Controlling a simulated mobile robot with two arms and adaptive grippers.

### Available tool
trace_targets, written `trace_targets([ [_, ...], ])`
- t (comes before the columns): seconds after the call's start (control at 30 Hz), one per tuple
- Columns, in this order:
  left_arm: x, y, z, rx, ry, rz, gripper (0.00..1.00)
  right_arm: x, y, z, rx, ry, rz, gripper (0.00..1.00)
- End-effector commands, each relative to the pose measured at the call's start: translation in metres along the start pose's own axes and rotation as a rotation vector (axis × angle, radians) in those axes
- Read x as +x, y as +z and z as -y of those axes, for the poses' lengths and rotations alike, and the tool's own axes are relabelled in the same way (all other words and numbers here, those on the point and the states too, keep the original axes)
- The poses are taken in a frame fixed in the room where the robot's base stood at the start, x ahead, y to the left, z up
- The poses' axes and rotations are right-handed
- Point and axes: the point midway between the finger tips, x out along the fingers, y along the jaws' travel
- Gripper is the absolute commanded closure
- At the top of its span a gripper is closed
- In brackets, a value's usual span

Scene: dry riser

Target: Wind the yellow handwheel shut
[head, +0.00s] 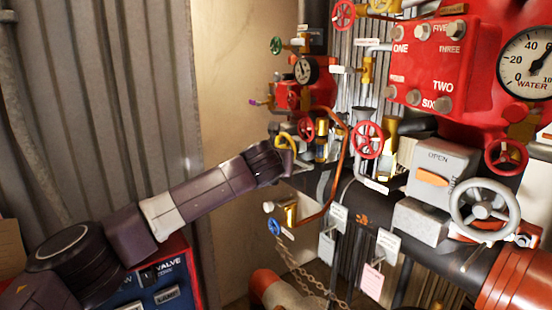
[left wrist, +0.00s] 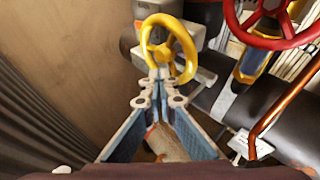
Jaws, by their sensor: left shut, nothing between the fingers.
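The yellow handwheel (left wrist: 161,50) is a spoked ring on a grey valve at the top middle of the left wrist view. In the head view a yellow arc of the wheel (head: 288,137) shows just past the end of my left arm; the rest is hidden. My left gripper (left wrist: 159,76) is shut and empty. Its fingertips meet at the lower part of the wheel, overlapping its near rim in the picture; whether they touch it I cannot tell. In the head view my left gripper (head: 293,157) is small and partly hidden. My right gripper is not in view.
A red handwheel (left wrist: 272,22) is close on the right in the left wrist view. In the head view, a black pipe (head: 350,200), an orange curved pipe (head: 338,165), a grey handwheel (head: 484,210) and hanging tags (head: 372,281) crowd the right. A corrugated wall (head: 110,90) stands left.

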Motion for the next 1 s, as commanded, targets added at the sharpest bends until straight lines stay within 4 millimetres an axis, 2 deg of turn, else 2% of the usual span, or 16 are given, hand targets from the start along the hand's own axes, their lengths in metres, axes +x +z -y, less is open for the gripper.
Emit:
trace_targets([
  [0.1, 0.001, -0.003, 0.003, 0.02, 0.0, -0.007, 1.0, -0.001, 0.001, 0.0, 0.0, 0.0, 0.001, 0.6],
  [0.27, 0.007, -0.001, -0.004, 0.019, 0.002, -0.008, 1.0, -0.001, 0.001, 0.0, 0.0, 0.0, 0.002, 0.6],
  [0.5, 0.016, 0.021, -0.019, 0.018, 0.001, -0.004, 1.0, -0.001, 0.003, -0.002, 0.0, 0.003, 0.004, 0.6],
  [0.73, 0.01, 0.044, -0.019, 0.019, -0.002, -0.003, 1.0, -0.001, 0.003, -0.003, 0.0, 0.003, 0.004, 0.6],
  [1.0, 0.003, 0.053, -0.015, 0.02, -0.003, -0.004, 1.0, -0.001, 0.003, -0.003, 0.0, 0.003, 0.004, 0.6],
])
